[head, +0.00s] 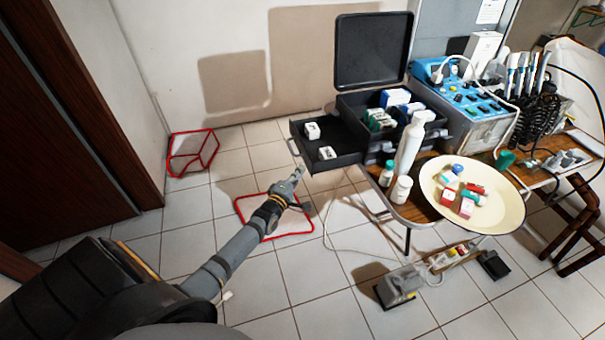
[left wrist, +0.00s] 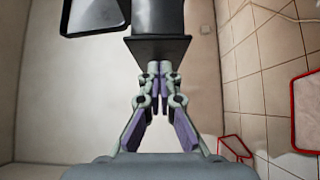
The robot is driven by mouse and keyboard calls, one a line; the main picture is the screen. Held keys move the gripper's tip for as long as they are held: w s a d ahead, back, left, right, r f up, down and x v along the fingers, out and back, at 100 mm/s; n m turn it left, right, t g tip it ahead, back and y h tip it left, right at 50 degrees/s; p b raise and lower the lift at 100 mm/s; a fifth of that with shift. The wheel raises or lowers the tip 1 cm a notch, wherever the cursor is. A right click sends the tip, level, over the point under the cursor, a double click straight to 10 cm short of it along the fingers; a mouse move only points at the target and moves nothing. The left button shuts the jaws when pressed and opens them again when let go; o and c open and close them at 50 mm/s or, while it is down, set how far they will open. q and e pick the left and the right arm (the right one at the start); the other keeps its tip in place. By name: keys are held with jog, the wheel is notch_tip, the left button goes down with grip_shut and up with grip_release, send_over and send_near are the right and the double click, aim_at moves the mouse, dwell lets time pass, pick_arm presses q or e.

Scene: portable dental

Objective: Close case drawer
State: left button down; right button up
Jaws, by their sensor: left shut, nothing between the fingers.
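The black case (head: 372,65) stands on the table with its lid up. Its drawer (head: 336,137) is pulled out to the left and holds two small white boxes (head: 313,131). A handle (head: 293,147) shows on the drawer's left front. My left gripper (head: 299,174) is shut and empty, just below and in front of the drawer front. In the left wrist view, the shut fingertips (left wrist: 160,70) point at the lower edge of the dark drawer front (left wrist: 160,48). I cannot tell whether they touch. My right gripper is not in view.
A white bottle (head: 409,145) and a cream plate (head: 505,220) with small boxes sit on the table beside the case. A blue device (head: 470,100) stands to the right. Red frames (head: 193,152) lie on the tiled floor at left. A pedal (head: 400,287) lies in front.

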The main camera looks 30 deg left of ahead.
pick_arm(q)
jog(key=shift+w+d, duration=0.4)
jog(key=shift+w+d, duration=0.1)
